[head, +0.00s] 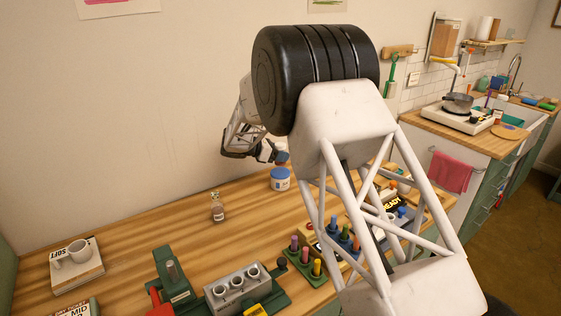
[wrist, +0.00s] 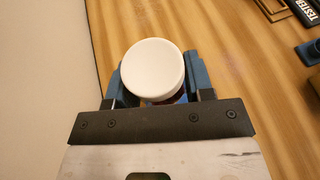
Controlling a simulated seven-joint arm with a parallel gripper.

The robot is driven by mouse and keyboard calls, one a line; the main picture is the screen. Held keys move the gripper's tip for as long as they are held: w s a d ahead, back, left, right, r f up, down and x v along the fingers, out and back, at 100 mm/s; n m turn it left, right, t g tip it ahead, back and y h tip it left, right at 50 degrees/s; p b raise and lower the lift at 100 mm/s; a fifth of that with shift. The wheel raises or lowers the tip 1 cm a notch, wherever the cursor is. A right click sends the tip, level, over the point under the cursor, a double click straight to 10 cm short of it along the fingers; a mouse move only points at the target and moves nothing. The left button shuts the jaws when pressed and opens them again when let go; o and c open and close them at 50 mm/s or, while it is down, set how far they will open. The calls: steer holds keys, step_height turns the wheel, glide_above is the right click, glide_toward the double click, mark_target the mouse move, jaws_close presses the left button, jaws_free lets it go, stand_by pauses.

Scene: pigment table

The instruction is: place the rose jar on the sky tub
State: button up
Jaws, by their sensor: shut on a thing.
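My gripper (wrist: 158,85) is shut on a jar with a round white lid (wrist: 154,68), seen from above between the blue fingers in the wrist view. A little dark red shows under the lid, so this looks like the rose jar; most of its body is hidden. In the head view my gripper (head: 270,153) is small and partly hidden behind my arm. Just below it a white tub with a blue top (head: 280,181), likely the sky tub, stands upright on the table. I cannot tell whether the held jar touches it.
A small corked glass bottle (head: 217,209) stands left of the tub. A grey block with holes (head: 237,289), a green rack of coloured pegs (head: 306,265) and a mug (head: 79,250) on a book stand nearer. The wall is close behind.

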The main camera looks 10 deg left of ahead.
steer(key=shift+f, duration=1.55)
steer(key=shift+f, duration=0.15)
steer(key=o, duration=1)
steer(key=shift+c, duration=0.2)
steer(key=shift+r, duration=0.2)
steer(key=v, duration=1.2)
